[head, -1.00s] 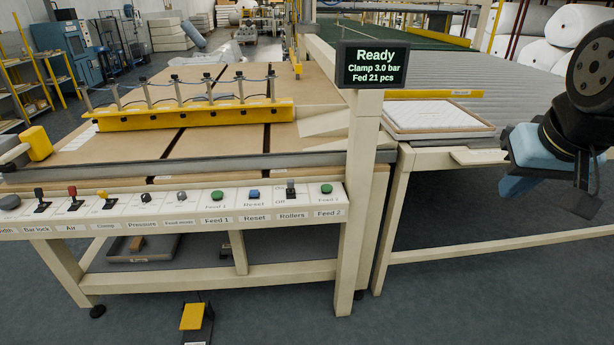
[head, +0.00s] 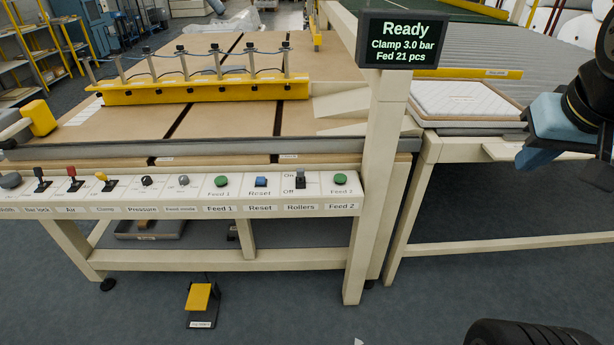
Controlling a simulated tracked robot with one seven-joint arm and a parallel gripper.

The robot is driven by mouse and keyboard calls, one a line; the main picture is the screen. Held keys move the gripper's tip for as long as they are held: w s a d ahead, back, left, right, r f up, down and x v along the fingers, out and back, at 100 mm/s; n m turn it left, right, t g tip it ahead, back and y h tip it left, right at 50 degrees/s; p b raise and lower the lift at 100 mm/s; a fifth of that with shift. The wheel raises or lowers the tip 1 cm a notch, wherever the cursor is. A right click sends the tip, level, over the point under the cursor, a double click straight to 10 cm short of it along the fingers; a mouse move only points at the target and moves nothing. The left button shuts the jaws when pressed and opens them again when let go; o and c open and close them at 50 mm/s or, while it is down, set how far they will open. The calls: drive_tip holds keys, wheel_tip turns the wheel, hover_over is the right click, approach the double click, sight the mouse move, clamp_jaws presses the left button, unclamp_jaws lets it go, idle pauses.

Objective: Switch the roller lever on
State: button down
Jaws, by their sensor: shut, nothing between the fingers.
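Part of my arm, blue and black, shows at the right edge, well to the right of the lever and apart from the panel. My gripper's fingers are not visible.
The blue Reset button (head: 261,182) is left of the lever and the green Feed 2 button (head: 340,179) right of it. A post (head: 380,170) carries a display (head: 404,41) reading "Ready". A yellow pedal (head: 199,299) stands on the floor (head: 270,315), which is open in front.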

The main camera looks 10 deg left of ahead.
sight(301, 175)
drive_tip(key=w+a+f+n+g+h, duration=0.1)
drive_tip(key=w+a+f+n+h, duration=0.3)
drive_tip(key=w+f+n+h, duration=0.5)
drive_tip(key=w+a+f+n+g+h, duration=0.1)
drive_tip(key=w+a+f+n+h, duration=0.35)
drive_tip(key=f+n, duration=0.75)
drive_tip(key=w+a+f+n+t+y, duration=0.1)
drive_tip(key=w+a+f+n+t, duration=0.2)
drive_tip(key=a+n+t, duration=0.5)
drive_tip(key=w+a+f+n+t+y, duration=0.2)
drive_tip(key=a+f+n+t, duration=0.3)
drive_tip(key=n, duration=0.5)
drive_tip(key=s+a+f+n+t+y, duration=0.2)
drive_tip(key=a+f+n+y, duration=0.2)
drive_tip(key=a+n+y, duration=0.3)
drive_tip(key=s+a+f+n+t+y, duration=0.2)
drive_tip(key=a+f+n+y, duration=0.3)
drive_tip(key=a+n+y, duration=0.3)
drive_tip(key=s+n, duration=0.1)
drive_tip(key=n, duration=0.1)
drive_tip(key=shift+s+a+n+t+y, duration=0.25)
drive_tip(key=shift+n+t+y, duration=0.05)
drive_tip(key=shift+y, duration=0.05)
drive_tip(key=x, duration=1.4)
drive_tip(key=shift+d, duration=0.1)
